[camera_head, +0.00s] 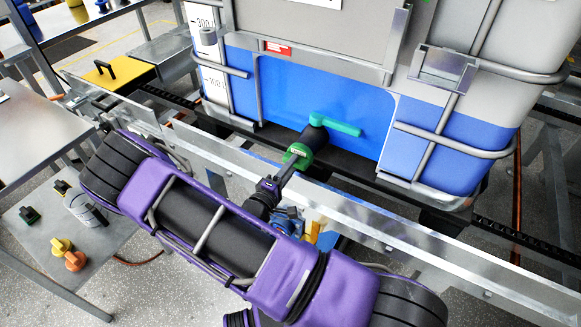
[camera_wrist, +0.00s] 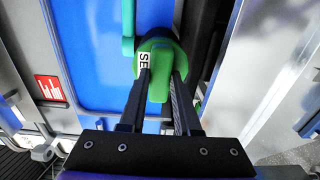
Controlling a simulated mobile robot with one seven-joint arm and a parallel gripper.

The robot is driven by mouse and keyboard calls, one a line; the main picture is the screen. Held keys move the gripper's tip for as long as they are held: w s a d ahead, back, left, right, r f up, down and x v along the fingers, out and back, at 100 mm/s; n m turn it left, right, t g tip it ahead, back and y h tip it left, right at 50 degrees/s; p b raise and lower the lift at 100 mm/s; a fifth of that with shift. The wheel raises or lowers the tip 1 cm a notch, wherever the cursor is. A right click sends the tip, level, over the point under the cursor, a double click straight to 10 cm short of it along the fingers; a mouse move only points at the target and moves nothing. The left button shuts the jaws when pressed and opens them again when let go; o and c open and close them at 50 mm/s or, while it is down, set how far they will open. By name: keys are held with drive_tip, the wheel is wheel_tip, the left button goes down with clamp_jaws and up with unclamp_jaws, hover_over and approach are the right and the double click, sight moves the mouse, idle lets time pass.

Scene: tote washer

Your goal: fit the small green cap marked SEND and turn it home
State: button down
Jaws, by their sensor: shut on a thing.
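The small green cap (camera_head: 299,152) is at the front of the dark green valve (camera_head: 312,137) low on the tank. The valve's teal lever (camera_head: 340,125) points right.
The caged tank (camera_head: 275,100) with blue liquid stands behind a metal rail (camera_head: 365,232), which my arm reaches over.

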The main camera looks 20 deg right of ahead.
drive_tip(key=shift+w+d, duration=0.45)
drive_tip(key=shift+d, duration=0.05)
idle(1.8)
